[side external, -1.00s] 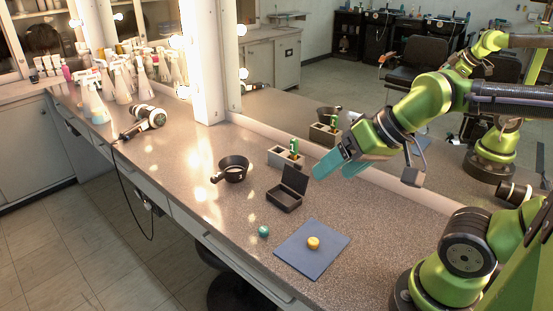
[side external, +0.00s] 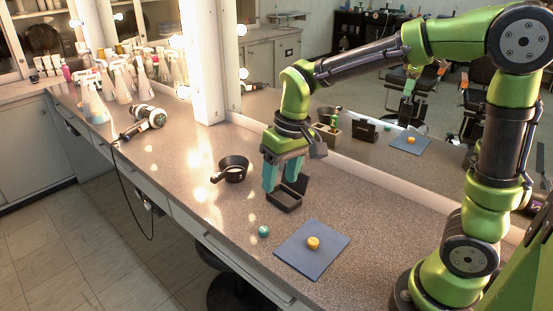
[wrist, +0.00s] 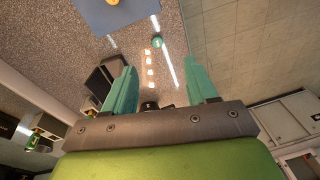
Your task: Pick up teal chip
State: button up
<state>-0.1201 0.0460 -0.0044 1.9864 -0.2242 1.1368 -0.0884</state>
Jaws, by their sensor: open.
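The teal chip (side external: 264,231), a small round teal piece, lies on the speckled counter near its front edge, left of the blue mat. It also shows in the wrist view (wrist: 157,42), beyond the fingertips and between their lines. My gripper (side external: 281,182) has teal fingers that point down over the counter, behind the chip and by the dark open box. In the wrist view my gripper (wrist: 160,66) is open with nothing between the fingers.
A dark box with a raised lid (side external: 285,201) stands beneath and beside my fingers. A yellow chip (side external: 313,243) sits on the blue mat (side external: 296,262). A black handled pan (side external: 233,167) is to the left. The mirror (side external: 360,150) bounds the back.

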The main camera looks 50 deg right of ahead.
jog(key=n+g, duration=0.1)
send_over(265, 230)
notch_tip(265, 230, down, 2)
jog(key=h, duration=0.1)
jog(key=shift+g, duration=0.3)
notch_tip(265, 230, down, 10)
jog(key=shift+s+r, duration=0.1)
jog(key=shift+w+f, duration=0.2)
jog(key=shift+f, duration=3)
grip_shut()
